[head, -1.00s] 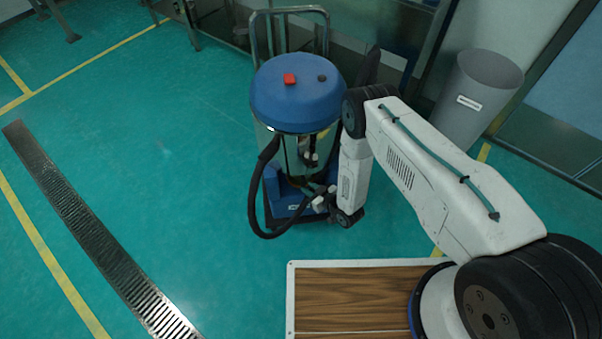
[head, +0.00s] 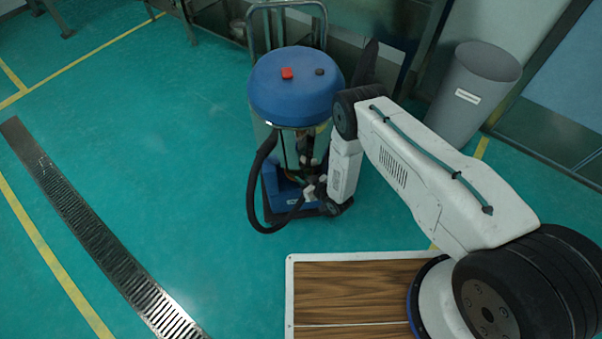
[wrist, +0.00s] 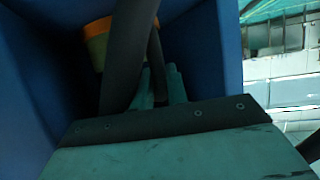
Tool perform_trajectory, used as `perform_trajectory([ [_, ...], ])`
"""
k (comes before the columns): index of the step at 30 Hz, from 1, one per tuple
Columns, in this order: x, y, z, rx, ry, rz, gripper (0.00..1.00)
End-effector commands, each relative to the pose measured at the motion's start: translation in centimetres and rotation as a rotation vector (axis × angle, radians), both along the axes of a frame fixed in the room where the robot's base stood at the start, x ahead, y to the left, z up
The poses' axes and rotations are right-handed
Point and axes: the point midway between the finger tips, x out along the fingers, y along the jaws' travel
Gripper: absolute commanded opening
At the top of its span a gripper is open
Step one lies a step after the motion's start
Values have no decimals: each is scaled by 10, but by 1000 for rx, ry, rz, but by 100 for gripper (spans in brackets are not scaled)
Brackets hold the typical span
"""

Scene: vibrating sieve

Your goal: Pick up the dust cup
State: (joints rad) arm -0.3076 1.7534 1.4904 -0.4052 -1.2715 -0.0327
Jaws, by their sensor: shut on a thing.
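The dust cup (wrist: 96,48) has an orange rim and an olive body, and shows at the upper left of the wrist view between blue walls. In the head view my gripper (head: 313,190) reaches low into the front of the blue-topped vacuum (head: 295,90). The cup cannot be made out clearly there.
A black hose (head: 252,190) loops down the vacuum's left side, close to my gripper. A metal push handle (head: 288,8) rises behind it. A grey bin (head: 475,95) stands at the right. The green floor at left is clear around a drain grate (head: 95,235).

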Motion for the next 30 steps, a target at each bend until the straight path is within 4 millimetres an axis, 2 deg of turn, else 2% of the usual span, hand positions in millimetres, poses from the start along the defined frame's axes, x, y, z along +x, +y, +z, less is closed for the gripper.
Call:
perform_trajectory([
  [7,1,0,15,1,-2,0,0],
  [12,1,0,39,1,-3,0,0],
  [17,-38,-4,34,0,4,2,0],
  [24,-107,-14,34,-2,5,2,0],
  [30,-151,-20,34,-1,2,1,0],
])
